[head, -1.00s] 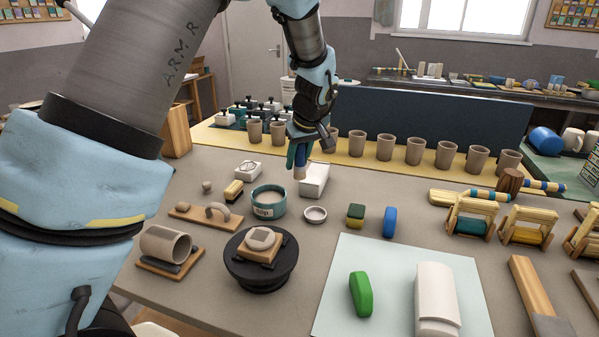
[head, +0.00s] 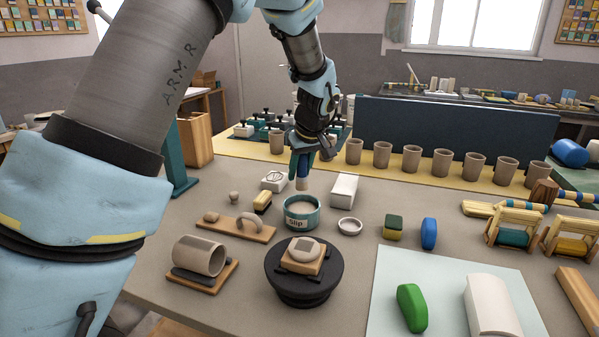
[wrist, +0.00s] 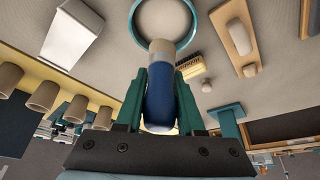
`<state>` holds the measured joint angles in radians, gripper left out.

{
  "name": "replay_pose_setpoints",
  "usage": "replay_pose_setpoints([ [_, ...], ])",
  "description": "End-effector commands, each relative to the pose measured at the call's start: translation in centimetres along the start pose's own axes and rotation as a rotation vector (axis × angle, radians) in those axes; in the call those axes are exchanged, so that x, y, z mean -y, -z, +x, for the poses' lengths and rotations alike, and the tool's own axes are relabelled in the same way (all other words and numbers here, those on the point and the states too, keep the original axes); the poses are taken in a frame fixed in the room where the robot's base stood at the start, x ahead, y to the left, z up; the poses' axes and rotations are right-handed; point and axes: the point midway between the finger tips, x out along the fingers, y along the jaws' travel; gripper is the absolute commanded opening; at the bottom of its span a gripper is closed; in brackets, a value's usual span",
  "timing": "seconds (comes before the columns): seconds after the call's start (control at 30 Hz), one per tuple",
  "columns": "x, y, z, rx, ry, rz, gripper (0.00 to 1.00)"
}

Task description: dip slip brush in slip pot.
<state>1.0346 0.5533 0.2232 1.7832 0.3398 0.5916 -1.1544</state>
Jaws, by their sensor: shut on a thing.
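The slip pot (head: 301,222) is a teal round pot labelled "Slip" with pale slip inside, upright on the table. Its teal rim also shows at the top of the wrist view (wrist: 136,28). My gripper (head: 301,164) is shut on the slip brush, which has a blue handle (wrist: 160,105) and a pale lower end (head: 302,184). The brush points down, with its lower end just above the back of the pot's opening in the head view. In the wrist view that end overlaps the rim's edge. The fingers partly hide the handle.
A white block (head: 344,190) and a small pale ring dish (head: 350,227) stand right of the pot. A yellow brush (head: 262,201) lies to its left. A black turntable (head: 304,282) stands in front. Several brown cups line the back.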

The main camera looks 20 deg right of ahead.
Motion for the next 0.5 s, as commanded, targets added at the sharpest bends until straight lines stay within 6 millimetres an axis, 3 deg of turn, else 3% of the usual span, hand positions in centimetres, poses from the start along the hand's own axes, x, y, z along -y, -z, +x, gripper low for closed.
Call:
replay_pose_setpoints([
  [0.5, 0.1, -1.9, 4.5, 0.001, 0.002, -0.001, 0.0],
])
